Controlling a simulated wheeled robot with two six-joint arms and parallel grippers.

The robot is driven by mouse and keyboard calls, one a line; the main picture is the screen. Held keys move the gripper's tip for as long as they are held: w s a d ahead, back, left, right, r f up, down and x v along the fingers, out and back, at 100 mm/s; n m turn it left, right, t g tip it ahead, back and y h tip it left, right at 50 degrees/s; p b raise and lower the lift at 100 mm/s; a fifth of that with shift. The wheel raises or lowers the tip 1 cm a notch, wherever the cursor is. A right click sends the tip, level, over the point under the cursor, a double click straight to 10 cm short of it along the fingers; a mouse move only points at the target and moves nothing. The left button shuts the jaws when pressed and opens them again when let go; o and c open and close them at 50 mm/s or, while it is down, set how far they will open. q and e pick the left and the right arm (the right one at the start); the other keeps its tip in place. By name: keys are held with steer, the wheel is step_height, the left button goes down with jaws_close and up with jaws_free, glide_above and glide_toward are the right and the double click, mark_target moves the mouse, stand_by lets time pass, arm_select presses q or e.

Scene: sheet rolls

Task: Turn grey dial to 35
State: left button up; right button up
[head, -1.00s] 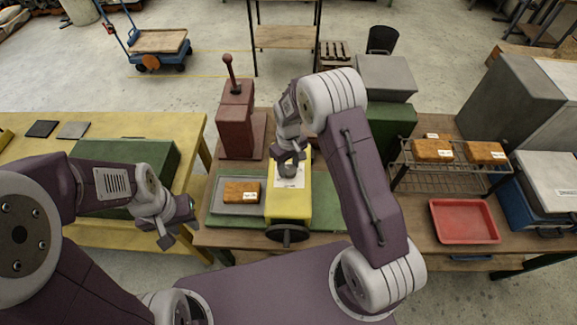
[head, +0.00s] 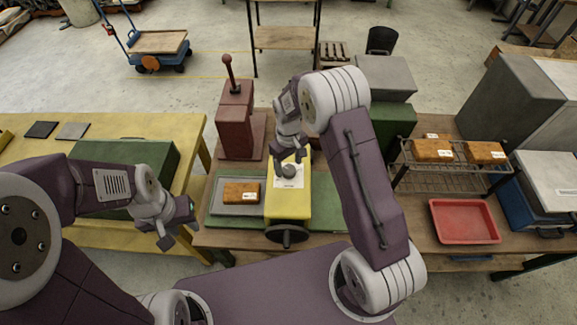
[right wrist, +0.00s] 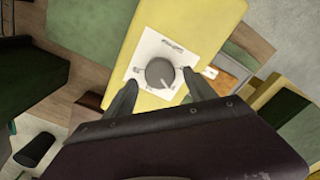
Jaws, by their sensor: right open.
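The grey dial (head: 289,171) sits on a white label plate (head: 289,182) on top of the yellow machine housing (head: 289,205). In the right wrist view the dial (right wrist: 160,73) is round, with a scale around it too small to read. My right gripper (head: 288,156) is open and empty just above and behind the dial in the head view. In the right wrist view its two fingers (right wrist: 160,92) stand apart on either side below the dial, not closed on it. My left gripper (head: 180,226) hangs empty beside the bench's left edge, its jaws apart.
An orange-brown block (head: 241,192) lies on a grey plate left of the yellow housing. A black handwheel (head: 287,235) is at its front. A red lever press (head: 237,125) stands behind left. A red tray (head: 464,221) and wire rack (head: 455,170) are to the right.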

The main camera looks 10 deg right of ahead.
mark_target(291, 167)
step_height(291, 167, up, 8)
steer(key=b, duration=0.1)
steer(key=shift+b, duration=0.4)
steer(key=shift+s, duration=0.1)
steer(key=s+d+f+m+b, duration=0.2)
steer(key=s+f+b, duration=0.2)
steer(key=s, duration=0.5)
steer(key=s+d+f+m+t+b, duration=0.1)
steer(key=s+d+f+m+b, duration=0.1)
steer(key=s, duration=0.7)
step_height(291, 167, down, 3)
steer(key=shift+d+f+m+b, duration=0.1)
steer(key=shift+d+m+b, duration=0.25)
steer(key=shift+m+b, duration=0.6)
